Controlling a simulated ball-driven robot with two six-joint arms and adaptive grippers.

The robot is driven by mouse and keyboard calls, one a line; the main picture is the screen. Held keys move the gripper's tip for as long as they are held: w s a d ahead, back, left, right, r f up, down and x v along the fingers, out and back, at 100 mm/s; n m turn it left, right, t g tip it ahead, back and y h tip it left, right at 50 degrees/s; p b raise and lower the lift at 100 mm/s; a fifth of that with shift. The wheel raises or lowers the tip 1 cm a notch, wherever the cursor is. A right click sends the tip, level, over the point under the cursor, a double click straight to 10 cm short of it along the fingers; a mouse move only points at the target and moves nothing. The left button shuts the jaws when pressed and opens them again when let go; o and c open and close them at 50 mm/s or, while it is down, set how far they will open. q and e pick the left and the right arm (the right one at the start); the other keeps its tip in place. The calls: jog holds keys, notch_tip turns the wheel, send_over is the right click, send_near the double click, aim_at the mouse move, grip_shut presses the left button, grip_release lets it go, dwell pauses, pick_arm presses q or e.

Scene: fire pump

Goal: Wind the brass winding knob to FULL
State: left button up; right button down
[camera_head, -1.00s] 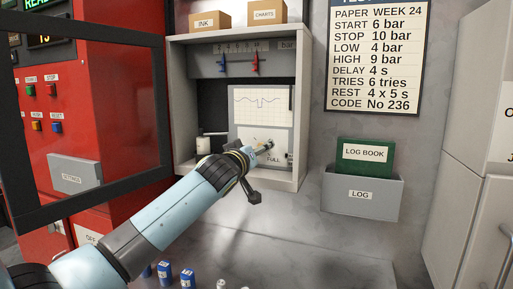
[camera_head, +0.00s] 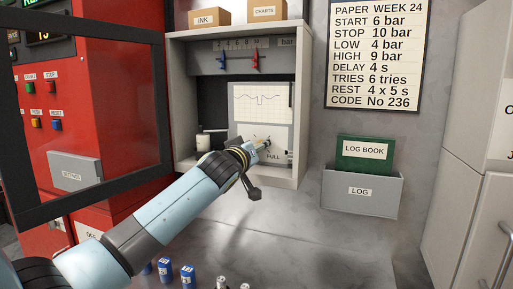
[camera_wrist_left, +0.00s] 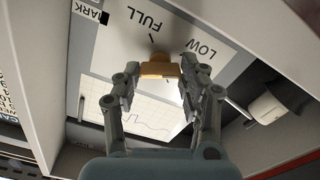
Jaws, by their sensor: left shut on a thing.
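The brass winding knob (camera_wrist_left: 160,69) sits on a pale plate marked FULL and LOW in the left wrist view. My left gripper (camera_wrist_left: 161,76) has its two fingers on either side of the knob and is shut on it. A short dark mark shows on the plate between the knob and the word FULL. In the head view my left gripper (camera_head: 262,145) reaches into the chart recorder cabinet (camera_head: 298,120) at the plate's lower part, and my arm hides some of it. The chart paper (camera_head: 262,100) shows a wavy trace. My right gripper is not in view.
An open dark-framed door (camera_head: 88,193) stands at the left before the red panel (camera_head: 100,60). A grey log holder (camera_head: 360,192) with a green book (camera_head: 365,150) hangs at right. Blue labelled items (camera_head: 188,273) stand below. A white roll (camera_wrist_left: 268,108) is beside the plate.

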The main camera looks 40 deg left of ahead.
pick_arm(q)
jog(key=m+p, duration=0.1)
jog(key=m, duration=0.5)
jog(key=shift+m, duration=0.4)
jog(key=m+p, duration=0.2)
jog(key=m, duration=0.4)
jog(key=m+p, duration=0.2)
jog(key=m, duration=0.4)
jog(key=shift+d+m, duration=0.1)
jog(key=shift+m, duration=0.2)
jog(key=m+p, duration=0.1)
jog(key=m, duration=0.2)
jog(key=shift+f+m+p, duration=0.15)
jog(key=shift+m+p, duration=0.35)
jog(key=shift+m, duration=1.1)
jog(key=o, duration=1.2)
jog(key=shift+c, duration=0.2)
